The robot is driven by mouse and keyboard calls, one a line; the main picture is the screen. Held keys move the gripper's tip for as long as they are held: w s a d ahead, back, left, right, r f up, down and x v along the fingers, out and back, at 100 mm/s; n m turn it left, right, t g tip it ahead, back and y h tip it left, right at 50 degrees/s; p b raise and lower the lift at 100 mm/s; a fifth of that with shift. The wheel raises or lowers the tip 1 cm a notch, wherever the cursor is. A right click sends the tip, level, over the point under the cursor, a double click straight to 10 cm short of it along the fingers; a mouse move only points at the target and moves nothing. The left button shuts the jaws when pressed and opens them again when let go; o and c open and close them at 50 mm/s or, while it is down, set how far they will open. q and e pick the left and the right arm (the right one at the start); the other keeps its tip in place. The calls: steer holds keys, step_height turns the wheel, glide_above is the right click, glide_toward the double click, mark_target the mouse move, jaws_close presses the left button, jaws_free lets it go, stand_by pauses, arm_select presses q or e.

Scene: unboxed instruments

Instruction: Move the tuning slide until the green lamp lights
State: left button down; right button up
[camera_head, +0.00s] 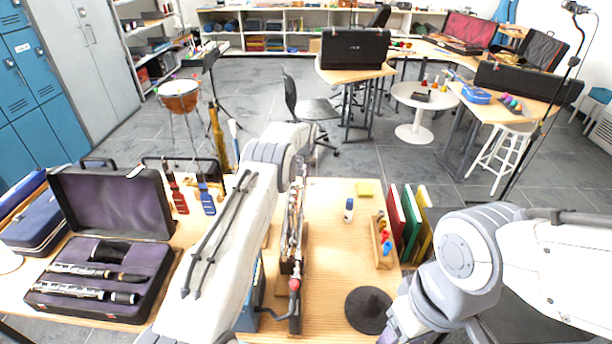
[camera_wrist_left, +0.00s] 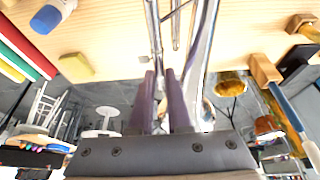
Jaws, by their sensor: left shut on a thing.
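The long brass and silver instrument with the tuning slide (camera_head: 292,225) lies lengthwise along a narrow wooden stand on the table. A small red round piece (camera_head: 294,284) sits at its near end; I see no green light. My left arm reaches over the table, and its elbow hides the fingers in the head view. In the left wrist view my left gripper (camera_wrist_left: 161,74) is shut on the slide's metal tubing (camera_wrist_left: 155,35), with its two dark fingers close together. Other bright tubes (camera_wrist_left: 205,45) run beside it. The right gripper's fingers do not show.
An open case (camera_head: 150,262) with clarinet parts lies left. Bare tabletop (camera_head: 330,265) lies between.

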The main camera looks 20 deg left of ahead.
arm_select(q)
steer(key=shift+s, duration=0.1)
steer(key=shift+a, duration=0.2)
steer(key=c, duration=1.1)
jaws_free()
steer(key=shift+d, duration=0.1)
steer(key=shift+c, duration=0.2)
steer(key=shift+d, duration=0.1)
steer(key=shift+s+d+r, duration=0.1)
steer(key=shift+s+r, duration=0.05)
steer(key=shift+r, duration=0.4)
steer(key=a+b+v, duration=0.1)
steer(key=b+v, duration=0.2)
steer(key=v, duration=0.6)
steer(key=shift+d+r, duration=0.15)
steer(key=shift+d, duration=0.25)
